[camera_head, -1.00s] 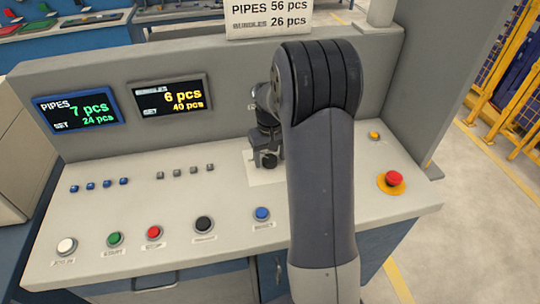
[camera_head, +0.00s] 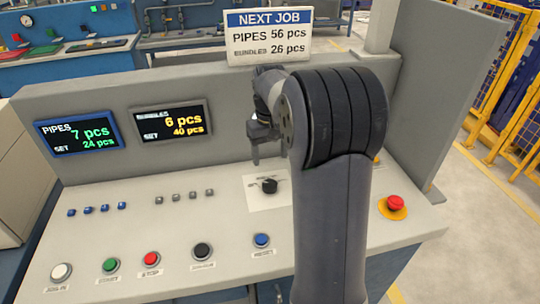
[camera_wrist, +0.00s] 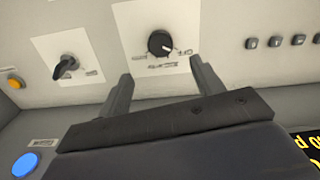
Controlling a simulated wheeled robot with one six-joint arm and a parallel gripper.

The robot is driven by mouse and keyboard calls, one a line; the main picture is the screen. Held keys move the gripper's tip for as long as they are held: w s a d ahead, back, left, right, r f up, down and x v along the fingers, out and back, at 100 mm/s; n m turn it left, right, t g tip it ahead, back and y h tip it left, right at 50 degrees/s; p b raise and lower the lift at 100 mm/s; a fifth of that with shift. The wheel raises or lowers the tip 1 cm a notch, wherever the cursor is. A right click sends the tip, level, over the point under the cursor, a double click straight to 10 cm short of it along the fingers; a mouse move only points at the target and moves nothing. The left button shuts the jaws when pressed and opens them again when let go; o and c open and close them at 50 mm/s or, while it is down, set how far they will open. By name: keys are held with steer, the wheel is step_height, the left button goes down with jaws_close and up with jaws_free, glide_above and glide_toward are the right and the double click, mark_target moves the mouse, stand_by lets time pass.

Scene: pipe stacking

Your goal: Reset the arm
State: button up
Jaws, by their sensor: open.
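My gripper (camera_head: 258,145) is raised above the control panel, left of my forearm in the head view, empty. In the wrist view my gripper (camera_wrist: 163,85) shows two spread fingers with nothing between them. A black rotary knob (camera_head: 269,186) on a white plate sits on the panel below the gripper. In the wrist view a round black knob (camera_wrist: 160,43) lies just beyond the fingertips, apart from them, and a black handle switch (camera_wrist: 66,66) is to the left. My arm hides part of the panel in the head view.
The panel carries a blue button (camera_head: 261,240), a black button (camera_head: 202,250), a red button (camera_head: 150,259) and a red emergency stop (camera_head: 395,202). Two displays (camera_head: 168,120) and a NEXT JOB sign (camera_head: 268,36) stand at the back. Yellow fencing (camera_head: 490,70) is at the right.

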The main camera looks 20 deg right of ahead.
mark_target(270, 184)
step_height(270, 184, down, 11)
steer(key=shift+r+p, duration=0.1)
steer(key=shift+p, duration=0.2)
stand_by(0.7)
steer(key=shift+m, duration=1.2)
steer(key=m, duration=0.5)
steer(key=shift+a+p, duration=0.1)
steer(key=shift+p, duration=0.25)
steer(key=m, duration=0.5)
steer(key=shift+p, duration=0.35)
steer(key=m, duration=0.3)
steer(key=shift+w+r+m+p, duration=0.1)
steer(key=shift+m+p, duration=0.2)
steer(key=shift+m, duration=0.1)
steer(key=shift+r+b, duration=0.3)
steer(key=shift+r, duration=2.25)
